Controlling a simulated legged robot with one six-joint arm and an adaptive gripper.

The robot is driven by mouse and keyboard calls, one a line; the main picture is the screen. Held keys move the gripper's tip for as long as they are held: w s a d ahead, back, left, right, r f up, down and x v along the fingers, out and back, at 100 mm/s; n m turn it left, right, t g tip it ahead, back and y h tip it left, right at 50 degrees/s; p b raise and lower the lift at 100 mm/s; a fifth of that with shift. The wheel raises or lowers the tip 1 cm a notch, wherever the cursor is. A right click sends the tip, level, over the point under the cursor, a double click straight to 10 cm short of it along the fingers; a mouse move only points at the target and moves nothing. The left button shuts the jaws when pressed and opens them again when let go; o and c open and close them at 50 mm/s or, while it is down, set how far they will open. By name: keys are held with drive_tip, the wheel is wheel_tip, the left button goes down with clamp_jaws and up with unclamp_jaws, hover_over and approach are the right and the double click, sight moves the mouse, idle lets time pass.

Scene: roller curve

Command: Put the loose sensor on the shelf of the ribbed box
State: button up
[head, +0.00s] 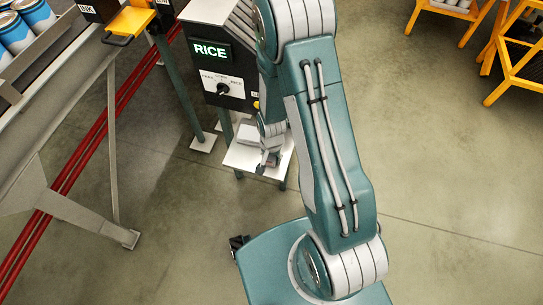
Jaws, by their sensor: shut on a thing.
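The ribbed box (216,75) stands upper centre in the head view, with pale ribs along its top right side, a green RICE display and a selector knob on its dark front. My arm hides its right part. A small white platform (240,160) stands low beside it, with a pale block (250,133) on it. My gripper (267,162) hangs over this platform, small and partly hidden behind my arm. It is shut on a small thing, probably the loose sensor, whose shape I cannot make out. I cannot tell whether that thing touches the platform.
A sloping grey conveyor frame (62,75) with blue and white cans (17,32) runs along the left, with a yellow bracket (130,20). Red rails (85,150) pass below it. Yellow racks (515,70) stand at upper right. The floor between is clear.

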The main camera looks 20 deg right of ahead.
drive_tip(key=shift+f, duration=0.1)
drive_tip(key=o, duration=1.2)
wheel_tip(320, 180, up, 28)
drive_tip(key=s+n+t, duration=0.3)
drive_tip(key=s+r+n+t, duration=0.1)
drive_tip(key=s+r, duration=0.2)
drive_tip(key=r, duration=0.1)
drive_tip(key=s+r+n, duration=0.1)
drive_tip(key=s+r, duration=0.2)
drive_tip(key=r, duration=0.1)
drive_tip(key=s+r+n+t, duration=0.1)
drive_tip(key=s+r+n, duration=0.1)
drive_tip(key=s+r, duration=0.2)
drive_tip(key=shift+s+t, duration=0.1)
drive_tip(key=shift+t, duration=0.2)
